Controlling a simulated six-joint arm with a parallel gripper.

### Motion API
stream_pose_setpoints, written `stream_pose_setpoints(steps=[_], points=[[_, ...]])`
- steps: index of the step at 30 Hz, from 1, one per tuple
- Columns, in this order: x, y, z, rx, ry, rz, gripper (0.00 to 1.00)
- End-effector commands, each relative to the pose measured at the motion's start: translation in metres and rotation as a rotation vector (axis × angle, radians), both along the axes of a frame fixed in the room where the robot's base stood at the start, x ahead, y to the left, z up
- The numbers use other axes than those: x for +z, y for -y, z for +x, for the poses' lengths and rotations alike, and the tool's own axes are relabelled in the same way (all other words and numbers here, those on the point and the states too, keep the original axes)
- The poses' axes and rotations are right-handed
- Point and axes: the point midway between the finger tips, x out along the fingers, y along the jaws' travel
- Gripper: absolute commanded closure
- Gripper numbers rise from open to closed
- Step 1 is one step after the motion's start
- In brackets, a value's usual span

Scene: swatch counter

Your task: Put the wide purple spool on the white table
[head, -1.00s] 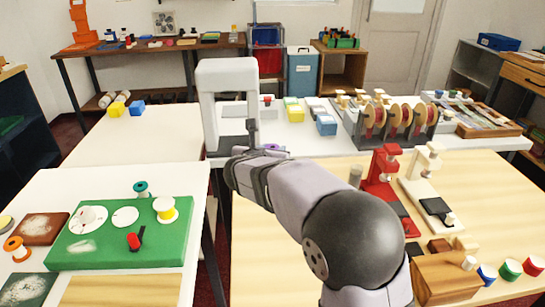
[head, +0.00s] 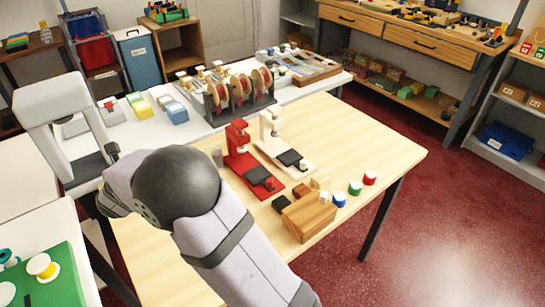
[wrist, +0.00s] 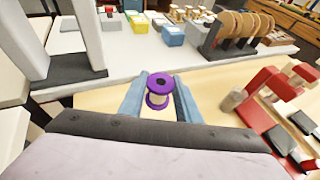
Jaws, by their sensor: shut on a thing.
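The wide purple spool (wrist: 158,97) has purple flanges and a pale winding. In the wrist view it sits upright between the two blue-grey fingers of my gripper (wrist: 157,85), which are shut on it. In the head view my arm hides the spool and the fingers. A long white table (head: 192,137) runs behind the wooden-topped table; its front edge also shows in the wrist view (wrist: 125,65), beyond the spool. Another white table (head: 72,222), with a green mat on it, stands at the lower left of the head view.
A grey-white frame stand (head: 40,110), yellow and blue blocks (head: 172,108) and a rack of discs (head: 238,97) stand on the long white table. Red (head: 240,150) and cream (head: 270,128) presses and a wooden block (head: 308,217) occupy the wooden-topped table (head: 375,140).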

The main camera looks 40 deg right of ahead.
Motion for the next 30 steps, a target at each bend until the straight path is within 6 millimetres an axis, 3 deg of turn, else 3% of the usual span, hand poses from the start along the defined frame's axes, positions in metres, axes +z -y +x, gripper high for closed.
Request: stream_pose_setpoints(steps=[8,15,22,30], points=[[-0.021,0.072,-0.055,-0.385,0.002,-0.001,0.91],[-0.009,0.112,-0.108,-0.71,0.003,0.002,0.91],[0.007,0.128,-0.135,-0.875,0.001,0.002,0.91],[0.001,0.129,-0.136,-0.893,-0.002,-0.003,0.91]])
